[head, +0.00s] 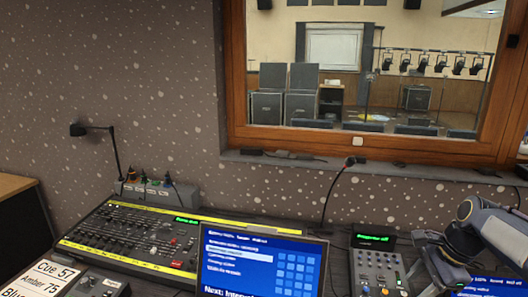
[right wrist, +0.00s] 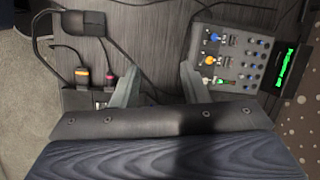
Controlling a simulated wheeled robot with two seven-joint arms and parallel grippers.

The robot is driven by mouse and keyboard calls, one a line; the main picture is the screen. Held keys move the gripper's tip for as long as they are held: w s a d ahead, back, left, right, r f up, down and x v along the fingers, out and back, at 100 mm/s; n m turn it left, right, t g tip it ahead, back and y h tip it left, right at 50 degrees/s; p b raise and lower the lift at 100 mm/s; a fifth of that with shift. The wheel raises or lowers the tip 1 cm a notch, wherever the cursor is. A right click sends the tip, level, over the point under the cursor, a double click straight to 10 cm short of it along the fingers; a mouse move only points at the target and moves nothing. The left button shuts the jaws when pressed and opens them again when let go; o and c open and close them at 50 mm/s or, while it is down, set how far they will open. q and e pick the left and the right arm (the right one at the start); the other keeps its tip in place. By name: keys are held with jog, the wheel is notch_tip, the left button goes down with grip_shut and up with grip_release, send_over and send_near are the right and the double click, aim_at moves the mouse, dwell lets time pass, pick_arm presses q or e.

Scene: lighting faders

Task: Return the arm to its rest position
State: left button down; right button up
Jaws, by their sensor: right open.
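My right arm (head: 480,232) comes in at the lower right of the head view, beside the small fader console (head: 377,268). In the right wrist view my right gripper (right wrist: 160,84) is open, with nothing between its two grey fingers. Below them are the dark desk top and cables. The small console (right wrist: 228,62), with orange and green fader caps and blue knobs, lies to the right of the fingers. The right finger looks close to its edge, but I cannot tell the height gap. My left gripper is not in view.
The large lighting desk (head: 120,235) stands left, with a screen (head: 258,262) in front and a cue card (head: 55,282) at lower left. A lamp (head: 100,132) rises behind. Loose cables and a black box (right wrist: 82,25) lie near my right gripper. A window (head: 365,75) is behind.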

jog(key=s+a+f+n+t, duration=0.1)
jog(key=s+a+n, duration=0.6)
jog(key=s, duration=0.4)
jog(key=s+a+f+n+t, duration=0.1)
jog(key=s+a+n+t, duration=0.1)
jog(key=s+a+n, duration=0.4)
jog(key=s+n, duration=0.3)
jog(key=s, duration=0.2)
jog(key=shift+a+f+t+y, duration=0.3)
jog(key=shift+a+f+y, duration=0.05)
jog(key=shift+a+y, duration=0.05)
